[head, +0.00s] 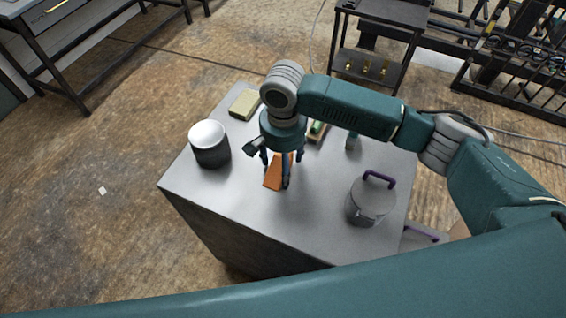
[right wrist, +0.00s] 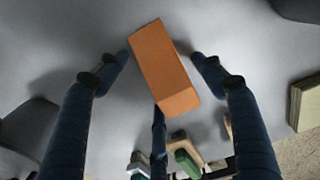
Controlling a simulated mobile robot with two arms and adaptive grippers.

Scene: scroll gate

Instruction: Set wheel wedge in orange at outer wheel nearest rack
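The orange wedge (head: 273,178) lies on the grey tabletop (head: 300,225), partly hidden by my right gripper in the head view. My right gripper (head: 277,178) points down over it, its fingers spread around it. In the right wrist view the wedge (right wrist: 162,65) sits between the left and right fingertips (right wrist: 161,57), with narrow gaps beside it. A third finger is partly hidden behind the wedge. I cannot make out a wheel for the wedge. My left gripper is not in view.
On the table stand a dark jar with a white top (head: 209,146), a beige block (head: 244,104), a green item (head: 317,128) and a lidded grey pot with a purple handle (head: 368,203). A dark shelf cart (head: 375,62) and black metal framework (head: 525,60) stand beyond.

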